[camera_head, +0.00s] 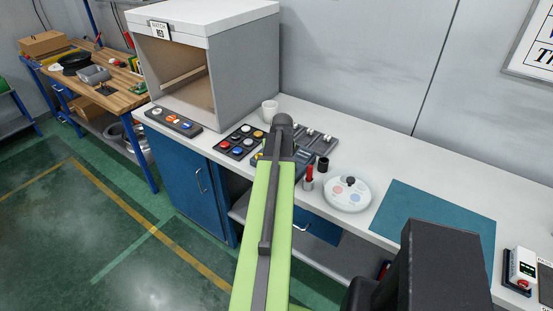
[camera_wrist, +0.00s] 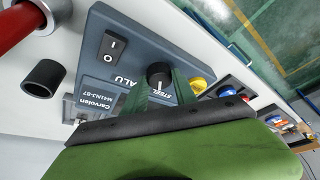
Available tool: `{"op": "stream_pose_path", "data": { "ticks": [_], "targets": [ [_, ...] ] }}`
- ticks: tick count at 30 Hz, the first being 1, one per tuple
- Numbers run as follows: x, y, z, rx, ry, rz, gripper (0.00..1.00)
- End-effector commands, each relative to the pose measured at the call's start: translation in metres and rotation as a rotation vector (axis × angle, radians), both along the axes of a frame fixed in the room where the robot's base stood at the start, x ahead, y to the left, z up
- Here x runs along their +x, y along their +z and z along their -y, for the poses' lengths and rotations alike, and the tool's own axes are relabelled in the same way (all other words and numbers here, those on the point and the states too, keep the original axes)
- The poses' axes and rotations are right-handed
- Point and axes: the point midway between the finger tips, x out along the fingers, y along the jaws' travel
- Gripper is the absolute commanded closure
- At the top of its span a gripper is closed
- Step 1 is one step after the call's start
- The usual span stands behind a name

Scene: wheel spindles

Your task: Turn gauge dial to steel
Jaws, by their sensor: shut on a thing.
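The gauge (camera_wrist: 104,66) is a dark blue-grey box with an I/O rocker switch (camera_wrist: 114,45), a small display marked "Carvolen", and the labels STEEL and ALU. Its black dial (camera_wrist: 158,73) has a pale mark, and I cannot tell surely which label it points to. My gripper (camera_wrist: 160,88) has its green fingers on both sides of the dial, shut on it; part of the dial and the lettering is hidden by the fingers. In the head view the gauge (camera_head: 302,157) shows partly behind my arm, which hides my gripper.
A red-handled tool (camera_head: 309,173) and a black cup (camera_head: 323,164) stand beside the gauge. The teal mat (camera_head: 430,220) is bare.

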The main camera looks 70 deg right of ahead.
Motion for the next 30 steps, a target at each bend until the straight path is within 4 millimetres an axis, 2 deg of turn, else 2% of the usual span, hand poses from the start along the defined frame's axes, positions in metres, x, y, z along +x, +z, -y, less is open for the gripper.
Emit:
{"op": "stream_pose_path", "data": {
  "ticks": [3,4,8,20,26,30],
  "targets": [
    [-0.001,0.0,0.0,0.0,0.001,-0.004,1.0],
    [-0.001,0.0,0.0,0.0,0.0,-0.004,0.64],
    [-0.001,0.0,0.0,-0.001,0.0,-0.003,0.47],
    [-0.001,0.005,-0.001,-0.001,-0.001,-0.002,0.45],
    [-0.006,0.032,-0.009,-0.001,-0.002,-0.001,0.45],
    [-0.012,0.063,-0.02,-0.001,-0.002,-0.001,0.45]
  ]
}}
